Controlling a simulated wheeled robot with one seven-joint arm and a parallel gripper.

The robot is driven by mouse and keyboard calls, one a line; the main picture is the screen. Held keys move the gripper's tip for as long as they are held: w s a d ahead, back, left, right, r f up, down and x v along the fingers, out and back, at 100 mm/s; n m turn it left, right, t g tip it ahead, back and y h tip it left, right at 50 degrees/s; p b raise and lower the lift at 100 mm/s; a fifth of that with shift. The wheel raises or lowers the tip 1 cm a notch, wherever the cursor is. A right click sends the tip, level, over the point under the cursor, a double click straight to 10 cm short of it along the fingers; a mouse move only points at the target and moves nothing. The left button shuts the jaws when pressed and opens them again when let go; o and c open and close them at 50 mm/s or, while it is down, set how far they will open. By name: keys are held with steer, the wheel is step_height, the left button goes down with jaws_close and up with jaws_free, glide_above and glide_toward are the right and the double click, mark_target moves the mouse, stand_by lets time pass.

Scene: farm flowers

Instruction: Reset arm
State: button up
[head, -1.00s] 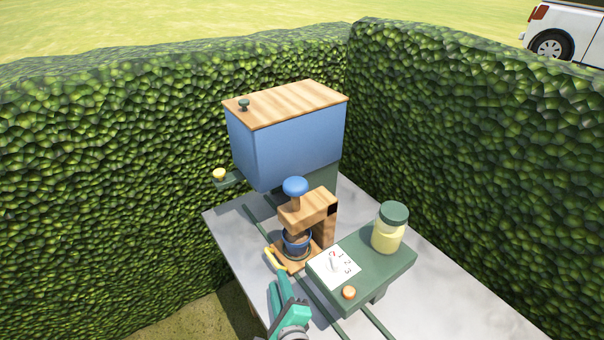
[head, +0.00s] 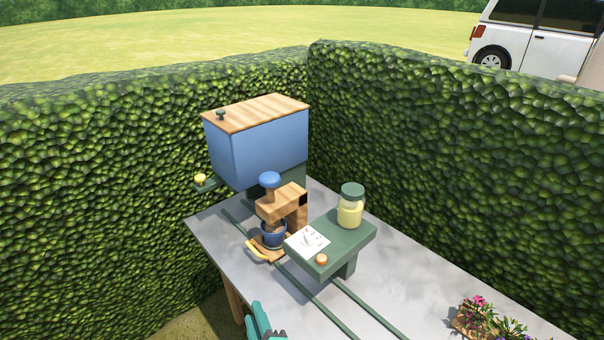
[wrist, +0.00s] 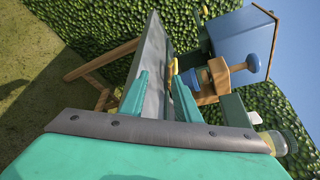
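My gripper (head: 266,324) shows at the bottom edge of the head view, teal, partly cut off by the frame. In the wrist view my gripper (wrist: 160,100) has its two teal fingers apart with nothing between them. It is clear of the table and the wooden press. The wooden press (head: 284,203) has a blue knob and stands on the grey table (head: 400,270). A blue pot (head: 273,234) sits under the press, on a wooden base with a yellow handle (head: 257,250).
A blue box (head: 262,148) with a wooden lid stands at the table's back. A green stand (head: 340,244) holds a jar (head: 350,208), a numbered card (head: 308,241) and an orange knob (head: 321,259). Flowers (head: 480,315) lie at the lower right. Hedges (head: 440,150) close off the back.

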steer(key=s+d+f+n+h, duration=0.2)
steer(key=s+d+f+n, duration=0.15)
steer(key=s, duration=0.45)
steer(key=s+d+f+n+h, duration=0.2)
steer(key=s+d+n, duration=0.3)
steer(key=s, duration=0.3)
steer(key=s+d+r+n+h, duration=0.1)
steer(key=s+d+r+n, duration=0.1)
steer(key=s+n, duration=0.3)
steer(key=s+d+r+n+t+h, duration=0.1)
steer(key=s+r+n, duration=0.1)
steer(key=s+n, duration=0.4)
steer(key=v, duration=0.5)
steer(key=shift+s+d+f, duration=0.25)
steer(key=shift+s+d, duration=0.05)
steer(key=shift+d, duration=0.05)
